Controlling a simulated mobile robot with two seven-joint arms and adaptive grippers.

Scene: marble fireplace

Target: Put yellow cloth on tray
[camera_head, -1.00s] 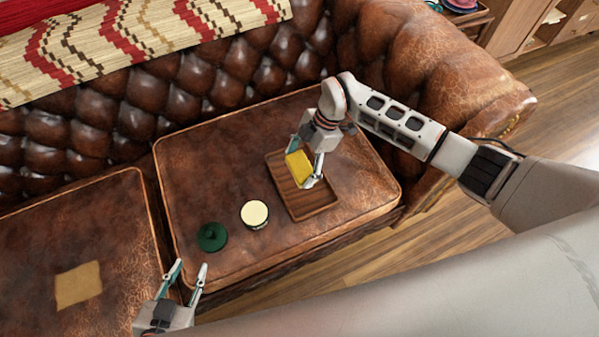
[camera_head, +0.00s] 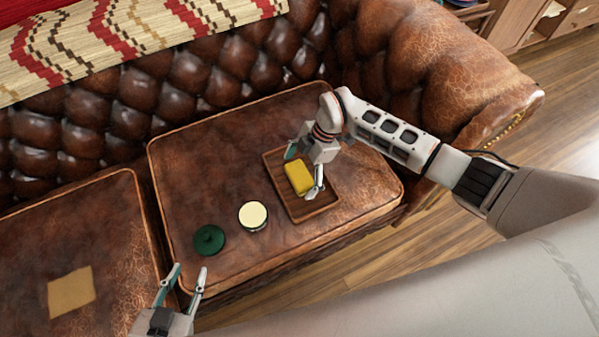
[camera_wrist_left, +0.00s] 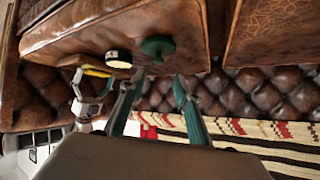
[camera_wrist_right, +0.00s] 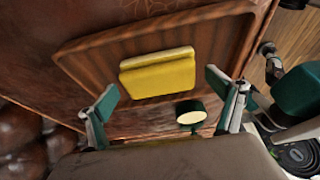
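A flat tan-yellow cloth (camera_head: 71,292) lies on the left cushion. My right gripper (camera_head: 304,168) is open above the tray, its fingers spread apart and clear of the block; its fingers also show in the right wrist view (camera_wrist_right: 166,108). My left gripper (camera_head: 188,275) is open and empty in front of the sofa, between the cloth and the green lid.
A dark green lid (camera_head: 209,240) and a jar with a cream top (camera_head: 253,215) sit on the right cushion, left of the tray. A patterned blanket (camera_head: 130,35) hangs over the tufted backrest. The sofa arm (camera_head: 465,75) rises on the right.

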